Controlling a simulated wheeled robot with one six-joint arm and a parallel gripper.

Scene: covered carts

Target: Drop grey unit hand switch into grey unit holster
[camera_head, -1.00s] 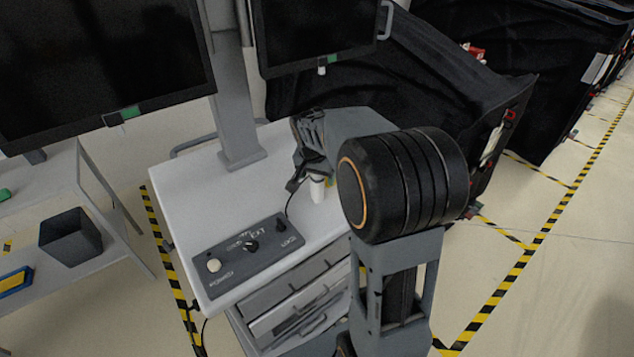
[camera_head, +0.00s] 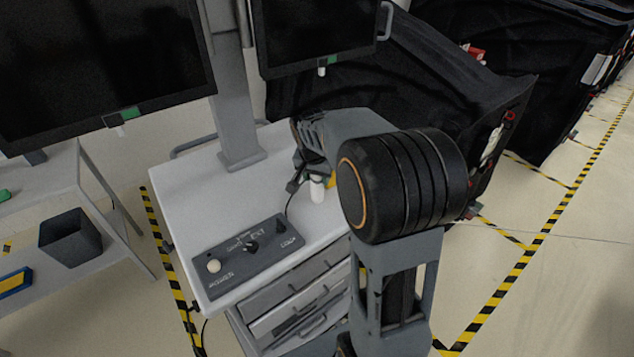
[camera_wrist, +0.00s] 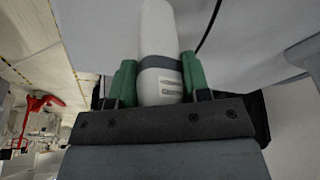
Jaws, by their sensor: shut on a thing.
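My gripper (camera_wrist: 158,82) is shut on the hand switch (camera_wrist: 158,35), a white rounded handle with a grey band and a small label. Its green finger pads press on both sides of it in the wrist view. In the head view the white end of the hand switch (camera_head: 317,190) shows below my gripper (camera_head: 308,180), over the right part of the white cart top (camera_head: 195,190). A thin dark cable runs from near it toward the control box. I cannot make out the grey unit holster in either view; my arm hides part of the cart's right side.
A dark control box (camera_head: 247,257) with knobs lies on the cart top's front. A grey post (camera_head: 237,110) rises at the back. Monitors (camera_head: 105,65) hang above. Drawers (camera_head: 300,300) face front. A side shelf with a dark bin (camera_head: 70,237) stands left. Black-draped carts (camera_head: 400,75) stand behind.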

